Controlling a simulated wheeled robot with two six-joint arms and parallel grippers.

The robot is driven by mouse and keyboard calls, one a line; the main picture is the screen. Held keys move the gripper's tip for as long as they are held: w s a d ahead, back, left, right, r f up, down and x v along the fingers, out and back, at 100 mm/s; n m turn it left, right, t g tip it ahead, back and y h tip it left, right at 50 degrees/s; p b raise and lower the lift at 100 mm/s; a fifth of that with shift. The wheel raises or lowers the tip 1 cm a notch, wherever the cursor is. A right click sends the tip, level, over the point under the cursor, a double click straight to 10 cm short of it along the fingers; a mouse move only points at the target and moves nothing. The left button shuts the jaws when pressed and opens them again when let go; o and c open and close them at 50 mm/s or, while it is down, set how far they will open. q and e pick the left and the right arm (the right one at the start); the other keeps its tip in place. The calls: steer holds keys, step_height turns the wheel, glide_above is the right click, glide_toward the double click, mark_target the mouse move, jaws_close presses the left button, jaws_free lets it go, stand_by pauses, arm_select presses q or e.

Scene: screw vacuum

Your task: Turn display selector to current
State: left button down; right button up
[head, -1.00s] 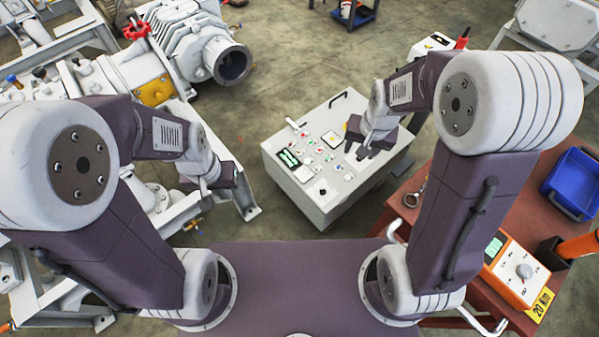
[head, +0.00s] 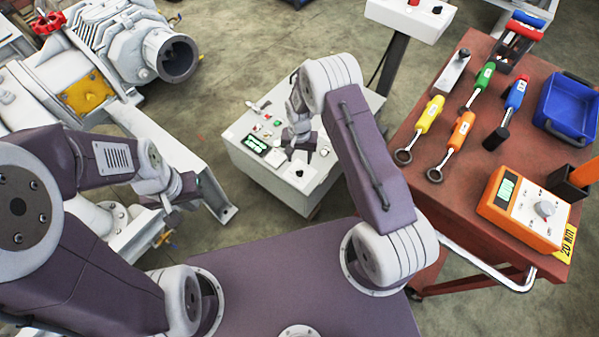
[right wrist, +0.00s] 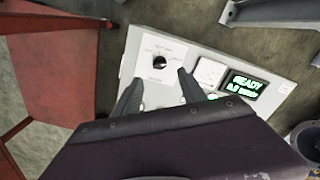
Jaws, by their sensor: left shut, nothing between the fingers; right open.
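The display selector, a black round knob on a white plate, sits at the near corner of the control cabinet's top (head: 265,178) in the head view (head: 299,173). In the right wrist view the knob (right wrist: 160,62) has small markings around it, too small to read. My right gripper (head: 298,156) is open and empty above the panel; in the right wrist view its fingers (right wrist: 156,80) point toward the knob, one on either side, apparently not touching it. A lit green display (right wrist: 248,86) reads "READY" and a second line. My left gripper (head: 187,195) is shut and empty, left of the cabinet.
A red cart (head: 465,210) on the right carries screwdriver-like tools with coloured handles, a blue bin (head: 568,108) and an orange meter (head: 525,208). A grey pump on a frame (head: 160,50) stands at the left. Open floor lies behind the cabinet.

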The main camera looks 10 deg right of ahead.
mark_target(300, 171)
step_height(300, 171, down, 9)
steer(key=shift+r+b, duration=0.1)
steer(key=shift+b, duration=1.1)
jaws_close()
